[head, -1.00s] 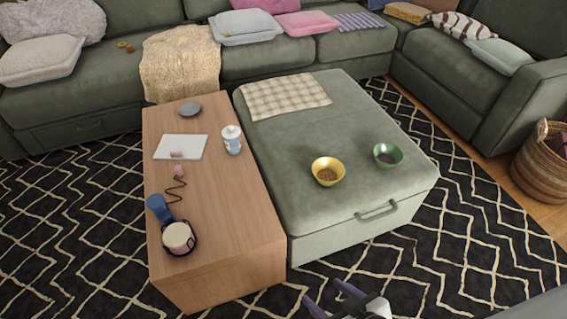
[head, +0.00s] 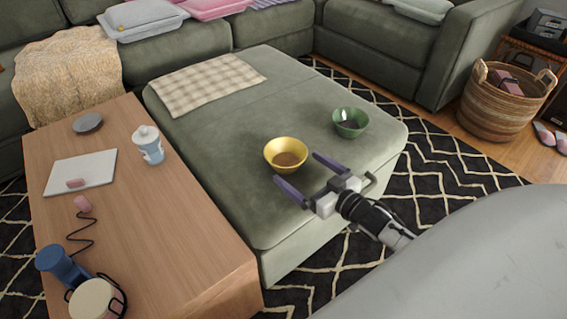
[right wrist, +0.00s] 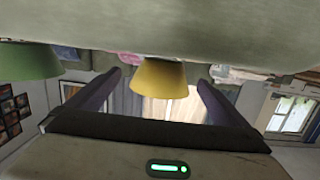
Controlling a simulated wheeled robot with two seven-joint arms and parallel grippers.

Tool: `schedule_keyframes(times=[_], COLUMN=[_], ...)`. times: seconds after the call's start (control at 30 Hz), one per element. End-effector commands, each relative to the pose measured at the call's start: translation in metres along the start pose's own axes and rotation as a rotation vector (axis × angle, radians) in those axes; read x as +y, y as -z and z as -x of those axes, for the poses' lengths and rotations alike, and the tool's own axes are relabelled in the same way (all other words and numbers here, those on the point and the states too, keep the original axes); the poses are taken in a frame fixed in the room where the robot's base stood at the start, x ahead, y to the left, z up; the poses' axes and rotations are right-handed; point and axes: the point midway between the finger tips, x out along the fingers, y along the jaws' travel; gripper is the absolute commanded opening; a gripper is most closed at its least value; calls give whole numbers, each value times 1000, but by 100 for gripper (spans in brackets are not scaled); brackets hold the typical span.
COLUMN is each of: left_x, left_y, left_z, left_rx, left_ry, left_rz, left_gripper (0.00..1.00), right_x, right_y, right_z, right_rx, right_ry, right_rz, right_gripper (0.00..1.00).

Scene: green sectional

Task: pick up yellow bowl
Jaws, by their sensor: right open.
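The yellow bowl (head: 286,154) stands upright on the green ottoman (head: 215,150) near its front edge, with something brown inside. My right gripper (head: 309,175) is open and empty, with its two purple-grey fingers pointing at the bowl from the front right. In the head view the fingertips are close to the bowl's near side; I cannot tell whether they touch. In the right wrist view the picture is upside down, and the yellow bowl (right wrist: 160,76) shows beyond and between the open fingers (right wrist: 150,85). My left gripper is not in view.
A green bowl (head: 350,122) stands to the right of the yellow one. A checked cloth (head: 207,82) lies at the ottoman's back. A wicker basket (head: 500,105) stands at right.

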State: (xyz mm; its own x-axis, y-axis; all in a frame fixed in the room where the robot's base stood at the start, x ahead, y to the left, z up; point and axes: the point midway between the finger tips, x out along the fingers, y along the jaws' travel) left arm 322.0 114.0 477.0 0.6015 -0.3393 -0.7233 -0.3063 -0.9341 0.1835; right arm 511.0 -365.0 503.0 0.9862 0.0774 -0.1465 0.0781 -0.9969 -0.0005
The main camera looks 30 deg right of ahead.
Motion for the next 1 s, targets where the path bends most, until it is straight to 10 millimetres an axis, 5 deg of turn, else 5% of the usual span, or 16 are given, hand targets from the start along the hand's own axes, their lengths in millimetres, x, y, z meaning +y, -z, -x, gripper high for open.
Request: schedule_keyframes(times=[0.5,0.83,1.0], left_x=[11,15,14], left_y=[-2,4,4], left_z=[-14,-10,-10], left_rx=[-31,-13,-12], left_ry=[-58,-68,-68], left_rz=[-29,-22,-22], left_gripper=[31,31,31], right_x=[-5,-5,-5], right_y=[-3,-1,-1], right_z=[-61,-69,-69], right_rx=[0,-4,-3], right_ry=[0,1,1], right_rz=[1,1,1], right_gripper=[99,99,74])
